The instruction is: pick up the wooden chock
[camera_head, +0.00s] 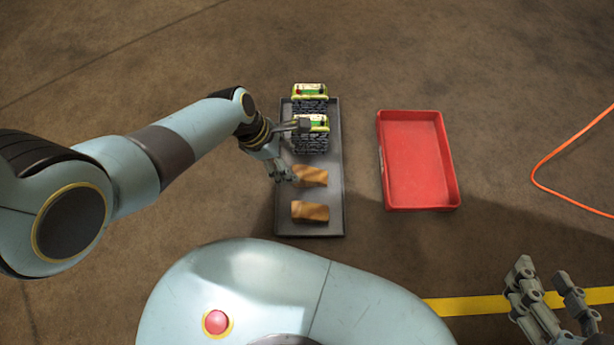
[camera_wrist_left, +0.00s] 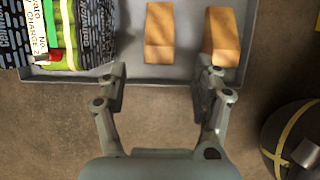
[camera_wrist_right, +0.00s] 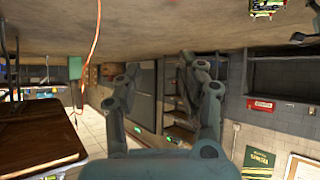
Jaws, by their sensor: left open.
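Two wooden chocks lie on a grey tray (camera_head: 329,192). The farther chock (camera_head: 313,176) is just behind the nearer chock (camera_head: 310,211). My left gripper (camera_head: 293,150) is open and empty over the tray's left side, beside the farther chock. In the left wrist view, the farther chock (camera_wrist_left: 159,32) lies ahead of the gap between the open fingers (camera_wrist_left: 162,82). The nearer chock (camera_wrist_left: 222,38) lies ahead of the right finger. No contact shows. My right gripper (camera_head: 550,285) is open and empty at the lower right, far from the tray; its fingers (camera_wrist_right: 160,75) are apart.
Two green-and-black packs (camera_head: 310,92) (camera_head: 311,143) stand at the tray's far end. An empty red tray (camera_head: 418,160) lies to the right. Bare floor lies between the trays.

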